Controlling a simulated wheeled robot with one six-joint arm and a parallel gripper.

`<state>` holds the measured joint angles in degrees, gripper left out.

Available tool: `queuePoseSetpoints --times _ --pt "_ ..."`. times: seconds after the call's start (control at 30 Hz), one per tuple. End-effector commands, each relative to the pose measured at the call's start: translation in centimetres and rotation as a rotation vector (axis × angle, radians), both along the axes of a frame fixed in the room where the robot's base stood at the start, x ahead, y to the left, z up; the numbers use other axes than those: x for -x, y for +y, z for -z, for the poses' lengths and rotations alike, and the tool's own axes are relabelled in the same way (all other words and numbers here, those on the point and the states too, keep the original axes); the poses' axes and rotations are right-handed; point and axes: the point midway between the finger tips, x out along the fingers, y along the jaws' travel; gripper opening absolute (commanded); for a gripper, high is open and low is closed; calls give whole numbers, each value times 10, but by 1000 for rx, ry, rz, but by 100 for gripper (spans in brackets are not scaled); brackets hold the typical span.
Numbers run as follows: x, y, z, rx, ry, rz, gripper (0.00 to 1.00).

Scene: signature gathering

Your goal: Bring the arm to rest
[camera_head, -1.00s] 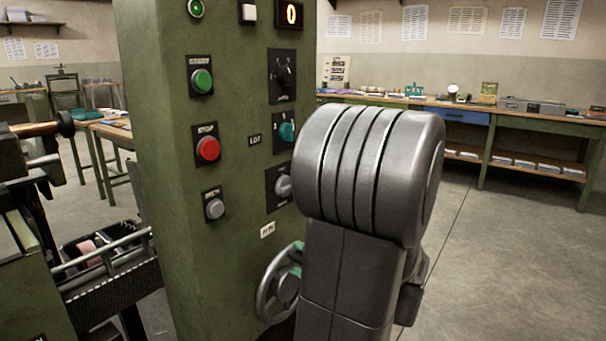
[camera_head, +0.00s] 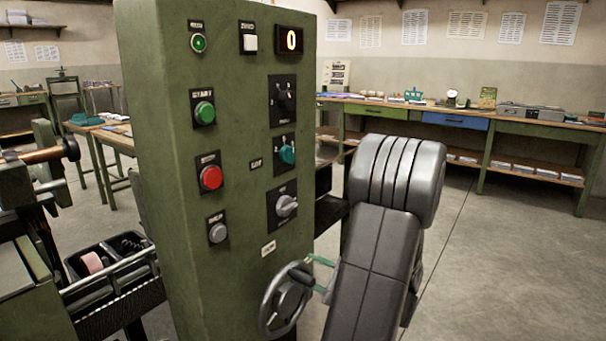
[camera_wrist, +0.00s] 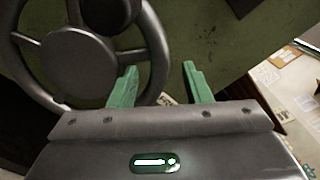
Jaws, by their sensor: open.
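My arm (camera_head: 376,265) rises in front of the green control cabinet's right side in the head view. Its rounded grey joint covers part of the area behind. The handwheel (camera_wrist: 75,55) lies just beyond and left of the fingers there. I cannot tell whether the left finger touches its rim.
A machine with a black two-part bin (camera_head: 110,255) stands at left. A long workbench (camera_head: 470,122) runs along the back wall. Open floor (camera_head: 490,270) lies at right.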

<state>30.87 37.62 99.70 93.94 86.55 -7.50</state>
Motion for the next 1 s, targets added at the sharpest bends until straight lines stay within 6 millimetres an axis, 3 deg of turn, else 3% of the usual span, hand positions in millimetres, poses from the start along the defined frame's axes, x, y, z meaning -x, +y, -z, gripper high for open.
queuePoseSetpoints --times 0.6,1.0 --pt "-16 -10 37 -291 400 0 44" --pt "-18 -5 49 -362 498 0 44"
